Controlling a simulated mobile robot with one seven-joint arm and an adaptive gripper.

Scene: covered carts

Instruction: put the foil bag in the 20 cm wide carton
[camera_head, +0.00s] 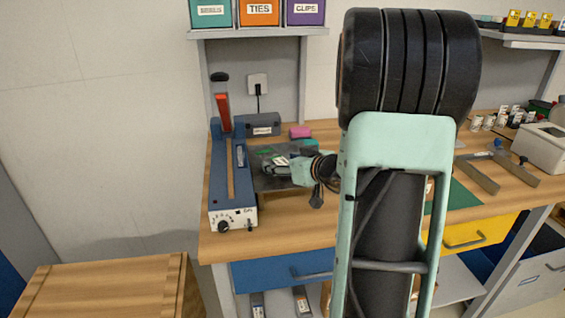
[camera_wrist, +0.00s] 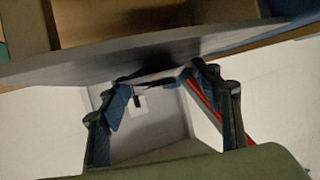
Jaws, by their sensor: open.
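My gripper (camera_head: 272,165) is over the left part of the bench, beside the blue sealer. In the wrist view its two fingers (camera_wrist: 160,78) stand apart, with wall and a socket showing between them. A dark grey flat sheet (camera_head: 268,182), possibly the foil bag, lies below and around the fingers; I cannot tell for sure. A grey flat thing (camera_wrist: 60,66), likely the same, crosses the wrist view at the fingertips. I cannot tell whether they touch it. A 20 cm wide carton cannot be made out; my arm hides the middle of the bench.
The blue sealer (camera_head: 231,185) with a raised red handle stands left of the gripper. A wooden crate (camera_head: 105,290) stands at lower left. Labelled bins (camera_head: 259,12) sit on the shelf above.

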